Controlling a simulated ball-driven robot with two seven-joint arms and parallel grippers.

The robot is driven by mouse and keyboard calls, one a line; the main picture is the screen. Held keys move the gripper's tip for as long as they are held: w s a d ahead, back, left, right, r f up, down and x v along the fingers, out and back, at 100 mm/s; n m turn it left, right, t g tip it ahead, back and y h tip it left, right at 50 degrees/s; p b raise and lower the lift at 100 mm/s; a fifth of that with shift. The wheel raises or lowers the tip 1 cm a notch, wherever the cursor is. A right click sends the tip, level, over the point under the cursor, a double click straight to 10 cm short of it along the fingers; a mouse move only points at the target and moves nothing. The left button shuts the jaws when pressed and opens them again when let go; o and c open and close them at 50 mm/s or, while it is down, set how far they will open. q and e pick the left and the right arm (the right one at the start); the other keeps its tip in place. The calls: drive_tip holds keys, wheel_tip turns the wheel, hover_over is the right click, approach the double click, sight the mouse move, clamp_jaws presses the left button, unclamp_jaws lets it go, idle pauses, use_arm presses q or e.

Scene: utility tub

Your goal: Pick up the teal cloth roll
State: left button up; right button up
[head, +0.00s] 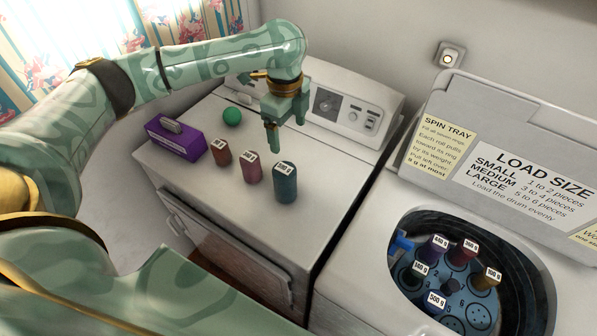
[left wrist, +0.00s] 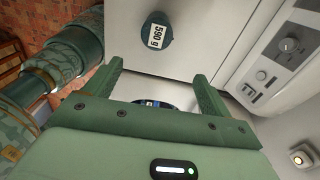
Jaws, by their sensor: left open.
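The teal cloth roll (head: 285,183) stands upright on the white dryer top (head: 330,190), at the right end of a row of three rolls. A white label is on its upper end; in the left wrist view the roll (left wrist: 153,34) shows from above, its label reading 590 g. My left gripper (head: 286,135) is open and empty, pointing down above the dryer, behind the teal roll in the head view. In the left wrist view the roll lies beyond the fingertips (left wrist: 156,75), apart from them. My right gripper is in neither view.
A brown-red roll (head: 221,153) and a dusky red roll (head: 251,170) stand left of the teal one. Further left are a purple box (head: 176,141) and a green ball (head: 232,116). The dryer's control panel (head: 345,105) rises behind. An open washer drum (head: 410,225) holds several labelled rolls.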

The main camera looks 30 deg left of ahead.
use_arm(q)
drive_tip(key=b, duration=0.2)
hover_over(284, 168)
drive_tip(key=f, duration=0.3)
drive_tip(key=d+f, duration=0.1)
drive_tip(key=shift+w+f, duration=0.2)
drive_tip(key=shift+f, duration=0.15)
drive_tip(key=f, duration=0.2)
drive_tip(key=f+b, duration=0.1)
drive_tip(key=f, duration=0.2)
drive_tip(key=shift+w+a+f, duration=0.15)
drive_tip(key=shift+a+f, duration=0.05)
drive_tip(key=shift+f, duration=0.5)
drive_tip(key=f, duration=0.1)
drive_tip(key=f+b, duration=0.1)
drive_tip(key=f, duration=0.3)
drive_tip(key=shift+s+a+b, duration=0.3)
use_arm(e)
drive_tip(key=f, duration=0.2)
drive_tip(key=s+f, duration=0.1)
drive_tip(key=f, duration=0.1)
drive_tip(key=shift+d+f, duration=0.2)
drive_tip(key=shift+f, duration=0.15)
use_arm(q)
drive_tip(key=c, duration=1.5)
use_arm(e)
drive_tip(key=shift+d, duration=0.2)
